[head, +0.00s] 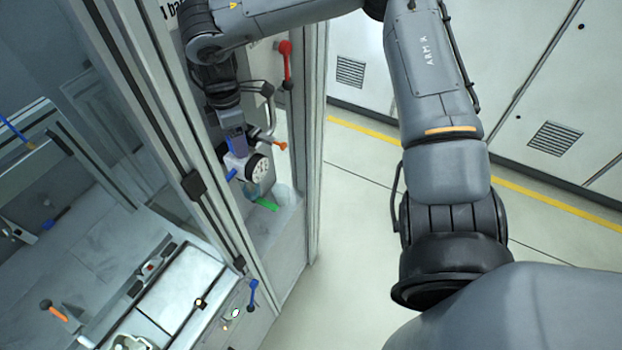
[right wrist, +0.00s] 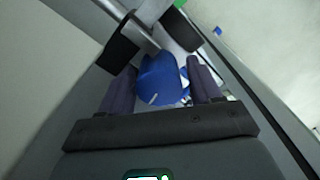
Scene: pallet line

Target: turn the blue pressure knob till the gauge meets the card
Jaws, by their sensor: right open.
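The blue pressure knob (right wrist: 158,80) shows in the right wrist view, with a pale mark near its lower edge. My right gripper (right wrist: 163,85) is open, with its two dark purple fingers on either side of the knob; a narrow gap shows beside the knob. The gauge's needle is too small to read. A white card (head: 172,9) with black print, partly cut off, is at the top. My left gripper is not in view.
A red-handled lever (head: 287,64) hangs on the cabinet, and an orange-tipped handle (head: 279,146) and a small blue handle (head: 232,174) flank the gauge. A metal post (head: 150,110) stands close left of the wrist. A green piece (head: 267,204) lies below. Floor at right is open.

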